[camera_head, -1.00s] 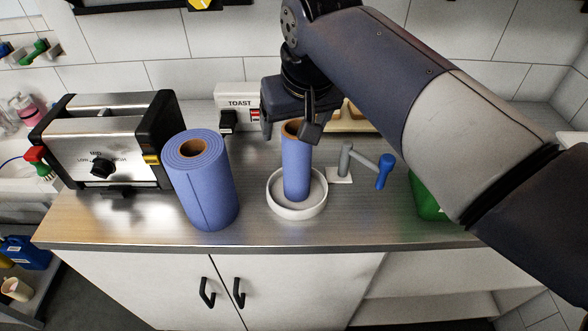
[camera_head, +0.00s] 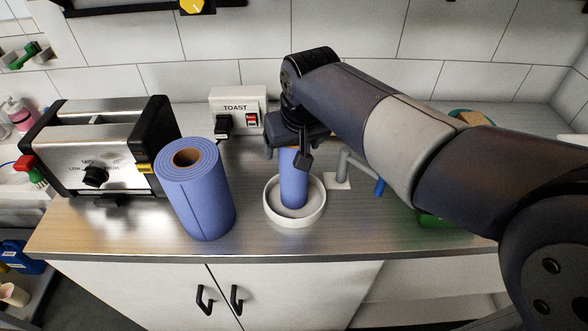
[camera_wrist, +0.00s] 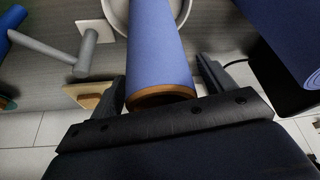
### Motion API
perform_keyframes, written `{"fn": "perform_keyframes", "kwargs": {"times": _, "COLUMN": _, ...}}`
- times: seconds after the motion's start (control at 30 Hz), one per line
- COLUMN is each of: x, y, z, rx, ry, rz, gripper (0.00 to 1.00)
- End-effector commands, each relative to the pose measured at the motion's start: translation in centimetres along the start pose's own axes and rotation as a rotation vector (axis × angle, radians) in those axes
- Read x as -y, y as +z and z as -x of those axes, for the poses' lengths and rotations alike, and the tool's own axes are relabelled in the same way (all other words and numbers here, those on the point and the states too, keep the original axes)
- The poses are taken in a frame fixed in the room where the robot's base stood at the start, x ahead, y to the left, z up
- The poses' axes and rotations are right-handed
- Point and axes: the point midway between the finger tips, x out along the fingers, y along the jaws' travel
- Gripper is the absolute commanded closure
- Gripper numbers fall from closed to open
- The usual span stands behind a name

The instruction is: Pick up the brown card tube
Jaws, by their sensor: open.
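A slim blue roll (camera_head: 293,182) stands upright in a round white dish (camera_head: 296,217) on the counter. In the wrist view its end shows a brown card tube rim (camera_wrist: 165,98) inside the blue layer (camera_wrist: 160,50). In the head view that end is hidden by my gripper (camera_head: 286,155). My gripper is open and over the top of the slim roll. In the wrist view its fingers (camera_wrist: 168,80) stand on either side of the roll, with no clear contact visible. A thicker blue roll (camera_head: 197,195) with a brown core (camera_head: 186,157) stands to the left.
A steel toaster (camera_head: 100,150) is at the left. A white TOAST switch plate (camera_head: 238,110) with a black plug is on the wall behind. A grey crank with a blue handle (camera_head: 379,187) sits right of the dish. Counter is clear in front.

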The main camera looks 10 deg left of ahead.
Motion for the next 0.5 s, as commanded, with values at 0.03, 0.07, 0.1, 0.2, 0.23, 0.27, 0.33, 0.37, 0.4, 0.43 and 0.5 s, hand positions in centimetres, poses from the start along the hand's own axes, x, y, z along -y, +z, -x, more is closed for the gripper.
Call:
{"fn": "perform_keyframes", "kwargs": {"times": 0.03, "x": 0.00, "y": 0.00, "z": 0.01, "rx": 0.000, "ry": 0.000, "rz": 0.000, "gripper": 0.24}}
{"fn": "perform_keyframes", "kwargs": {"times": 0.07, "x": 0.00, "y": 0.00, "z": 0.02, "rx": 0.000, "ry": 0.000, "rz": 0.000, "gripper": 0.27}}
{"fn": "perform_keyframes", "kwargs": {"times": 0.1, "x": 0.00, "y": 0.00, "z": 0.02, "rx": 0.000, "ry": 0.000, "rz": 0.000, "gripper": 0.30}}
{"fn": "perform_keyframes", "kwargs": {"times": 0.2, "x": 0.00, "y": 0.00, "z": 0.03, "rx": 0.000, "ry": 0.000, "rz": 0.000, "gripper": 0.38}}
{"fn": "perform_keyframes", "kwargs": {"times": 0.23, "x": 0.00, "y": 0.00, "z": 0.03, "rx": 0.000, "ry": 0.000, "rz": 0.000, "gripper": 0.41}}
{"fn": "perform_keyframes", "kwargs": {"times": 0.27, "x": 0.00, "y": -0.01, "z": 0.03, "rx": 0.000, "ry": 0.000, "rz": 0.000, "gripper": 0.43}}
{"fn": "perform_keyframes", "kwargs": {"times": 0.33, "x": 0.00, "y": 0.00, "z": 0.04, "rx": 0.000, "ry": 0.000, "rz": 0.000, "gripper": 0.49}}
{"fn": "perform_keyframes", "kwargs": {"times": 0.37, "x": 0.00, "y": 0.00, "z": 0.04, "rx": 0.000, "ry": 0.000, "rz": 0.000, "gripper": 0.51}}
{"fn": "perform_keyframes", "kwargs": {"times": 0.4, "x": 0.00, "y": 0.00, "z": 0.04, "rx": 0.000, "ry": 0.000, "rz": 0.000, "gripper": 0.54}}
{"fn": "perform_keyframes", "kwargs": {"times": 0.43, "x": 0.00, "y": 0.00, "z": 0.04, "rx": 0.000, "ry": 0.000, "rz": 0.000, "gripper": 0.57}}
{"fn": "perform_keyframes", "kwargs": {"times": 0.5, "x": 0.00, "y": 0.00, "z": 0.04, "rx": 0.000, "ry": 0.000, "rz": 0.000, "gripper": 0.63}}
